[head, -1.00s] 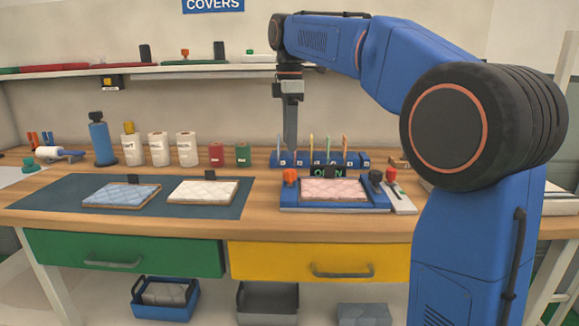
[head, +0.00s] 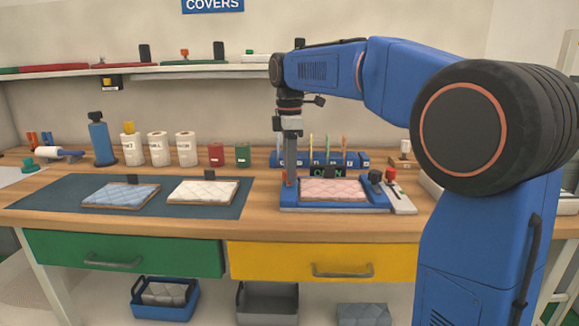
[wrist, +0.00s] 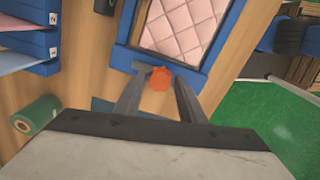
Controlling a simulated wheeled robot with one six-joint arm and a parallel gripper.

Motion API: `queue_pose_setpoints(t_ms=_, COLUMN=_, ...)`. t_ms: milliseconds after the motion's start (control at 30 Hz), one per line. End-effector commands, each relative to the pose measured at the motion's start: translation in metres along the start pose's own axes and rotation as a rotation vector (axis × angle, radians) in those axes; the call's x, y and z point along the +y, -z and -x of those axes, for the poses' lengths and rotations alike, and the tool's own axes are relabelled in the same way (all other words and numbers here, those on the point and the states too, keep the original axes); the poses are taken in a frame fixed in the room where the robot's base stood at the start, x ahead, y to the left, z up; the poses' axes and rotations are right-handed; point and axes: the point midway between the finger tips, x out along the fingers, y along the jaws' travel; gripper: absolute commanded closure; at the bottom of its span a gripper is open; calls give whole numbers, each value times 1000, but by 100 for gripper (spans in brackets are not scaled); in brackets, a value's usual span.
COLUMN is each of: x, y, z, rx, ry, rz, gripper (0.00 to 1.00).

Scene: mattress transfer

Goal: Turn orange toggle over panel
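The orange toggle (wrist: 160,78) shows in the wrist view at the corner of a blue-framed panel (wrist: 203,70) holding a pink quilted pad (wrist: 180,30). My gripper (wrist: 161,76) has its two fingers apart, one on each side of the toggle; I see no clear grip on it. In the head view my gripper (head: 290,182) points straight down at the left end of the blue panel (head: 340,209) and hides the toggle. The pink pad (head: 333,189) lies flat in the panel. A green lit sign behind the panel is partly covered.
A dark knob and a red-topped piece (head: 391,175) stand at the panel's right. A blue rack (head: 350,159) with upright coloured pieces is behind it. Blue and white quilted pads lie on a dark mat (head: 60,196) to the left. Bare wood lies between mat and panel.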

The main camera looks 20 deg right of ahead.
Motion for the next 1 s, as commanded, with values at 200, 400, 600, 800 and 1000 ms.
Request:
queue_pose_setpoints(t_ms=200, x=0, y=0, z=0, rx=0, ry=0, rz=0, gripper=96)
queue_pose_setpoints(t_ms=400, x=0, y=0, z=0, rx=0, ry=0, rz=-18, gripper=96)
queue_pose_setpoints(t_ms=600, x=0, y=0, z=0, rx=0, ry=0, rz=-100, gripper=96)
queue_pose_setpoints(t_ms=800, x=0, y=0, z=0, rx=0, ry=0, rz=-251, gripper=96)
queue_pose_setpoints(t_ms=1000, x=0, y=0, z=0, rx=0, ry=0, rz=-440, gripper=96)
